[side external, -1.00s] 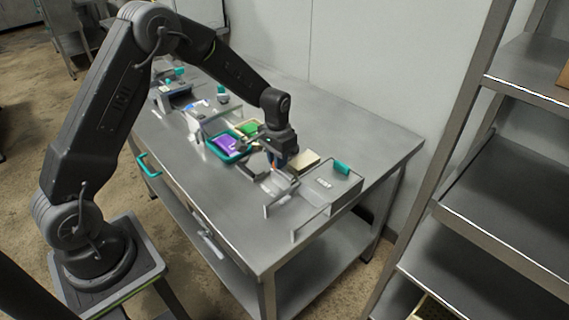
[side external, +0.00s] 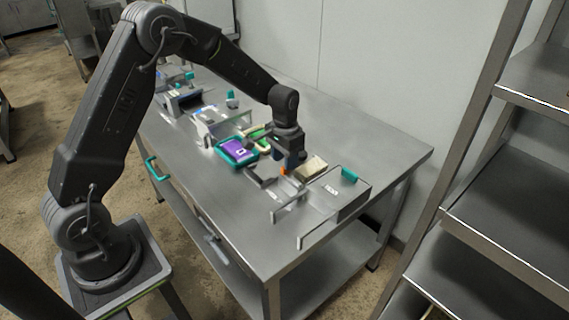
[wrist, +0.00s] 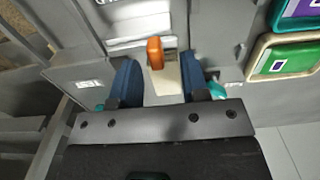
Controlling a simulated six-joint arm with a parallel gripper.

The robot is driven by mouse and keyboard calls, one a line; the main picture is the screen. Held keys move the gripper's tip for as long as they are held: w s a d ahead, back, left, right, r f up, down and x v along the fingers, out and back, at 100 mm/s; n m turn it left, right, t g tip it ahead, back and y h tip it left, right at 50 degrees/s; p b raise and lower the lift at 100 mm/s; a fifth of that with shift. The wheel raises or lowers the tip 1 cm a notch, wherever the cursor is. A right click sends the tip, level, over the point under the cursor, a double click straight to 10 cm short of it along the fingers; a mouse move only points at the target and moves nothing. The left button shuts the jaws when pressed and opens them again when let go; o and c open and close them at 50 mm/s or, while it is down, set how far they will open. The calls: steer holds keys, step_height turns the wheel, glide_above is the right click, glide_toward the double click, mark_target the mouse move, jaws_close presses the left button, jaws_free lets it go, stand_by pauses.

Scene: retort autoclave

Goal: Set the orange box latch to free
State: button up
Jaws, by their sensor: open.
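The orange latch (wrist: 155,52) is a small upright tab in the wrist view, beside a cream block (wrist: 166,80). My gripper (wrist: 158,68) has its two blue fingers apart, one on each side of the latch in the picture. The latch shows just beyond the fingertips, with clear gaps to both fingers. In the side view my gripper (side external: 292,164) is low over the grey fixtures. The latch (side external: 284,171) is a small orange spot at the fingers, partly hidden. Contact cannot be told.
A grey box with a teal handle (side external: 350,174) stands to the right. A teal tray with a purple item (side external: 238,151) and a cream tray with a green item (wrist: 288,60) are close by. The front right of the steel table (side external: 265,250) is clear.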

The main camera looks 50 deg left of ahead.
step_height(320, 180, up, 12)
steer(key=shift+f, duration=0.25)
steer(key=s+d+r+t, duration=0.3)
steer(key=s+d+r, duration=0.1)
steer(key=s+r, duration=0.7)
steer(key=s+d+f+t, duration=0.1)
steer(key=s+d+t, duration=0.1)
steer(key=s, duration=1.3)
steer(key=shift+s+d+f+t, duration=0.15)
steer(key=shift+d+f+t, duration=0.15)
steer(key=shift+d, duration=0.4)
steer(key=shift+r, duration=0.1)
